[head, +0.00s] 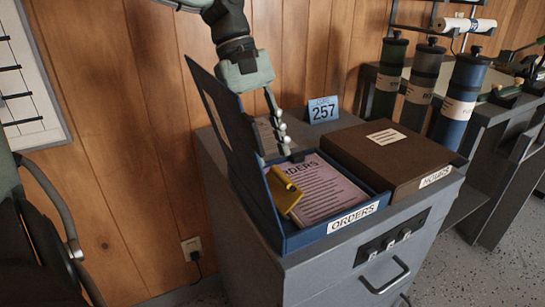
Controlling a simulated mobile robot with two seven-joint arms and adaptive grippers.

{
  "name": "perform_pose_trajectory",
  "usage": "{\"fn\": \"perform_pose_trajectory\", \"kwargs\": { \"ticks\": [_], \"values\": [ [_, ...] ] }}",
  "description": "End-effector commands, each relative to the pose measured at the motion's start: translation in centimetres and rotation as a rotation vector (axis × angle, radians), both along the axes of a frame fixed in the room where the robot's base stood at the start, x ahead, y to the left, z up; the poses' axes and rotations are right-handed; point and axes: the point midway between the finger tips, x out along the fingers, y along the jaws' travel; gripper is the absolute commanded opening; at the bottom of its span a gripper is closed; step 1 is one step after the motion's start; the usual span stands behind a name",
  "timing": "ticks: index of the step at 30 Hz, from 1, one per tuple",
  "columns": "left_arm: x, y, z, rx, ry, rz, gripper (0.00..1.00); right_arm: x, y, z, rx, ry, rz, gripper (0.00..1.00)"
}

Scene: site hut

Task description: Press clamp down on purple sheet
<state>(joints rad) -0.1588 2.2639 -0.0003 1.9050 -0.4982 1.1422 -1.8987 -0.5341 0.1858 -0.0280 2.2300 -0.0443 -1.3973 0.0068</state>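The blue box file (307,237) labelled ORDERS stands on the grey cabinet with its lid (226,122) raised on the left. The pale purple sheet (328,190) lies inside. The yellow clamp (286,196) is at the sheet's left edge and looks tilted up; its exact contact with the sheet is unclear. My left gripper (282,143) points down just behind the box, above and beyond the clamp and apart from it. One finger shows clearly; the other is unclear behind the lid, so its opening cannot be judged. My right gripper is not in view.
A closed brown box (390,157) labelled HOURS sits right beside the file. Several capped tubes (459,100) stand at the right. The grey cabinet (330,278) has a drawer handle.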

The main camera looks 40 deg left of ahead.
Motion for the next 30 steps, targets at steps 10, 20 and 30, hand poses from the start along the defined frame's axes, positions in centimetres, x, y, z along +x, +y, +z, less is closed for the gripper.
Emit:
{"fn": "perform_pose_trajectory", "kwargs": {
  "ticks": [10, 20, 30],
  "values": [
    [-0.1, -1.0, -2.3, 0.0, 0.002, 0.0, 0.32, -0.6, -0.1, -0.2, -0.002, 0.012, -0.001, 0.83],
    [0.0, -1.0, -2.2, 0.0, 0.002, 0.0, 0.12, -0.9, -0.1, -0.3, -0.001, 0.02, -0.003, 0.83],
    [0.0, -1.0, -2.2, 0.0, 0.004, 0.001, 0.0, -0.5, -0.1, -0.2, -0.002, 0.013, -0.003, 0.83]
  ]
}}
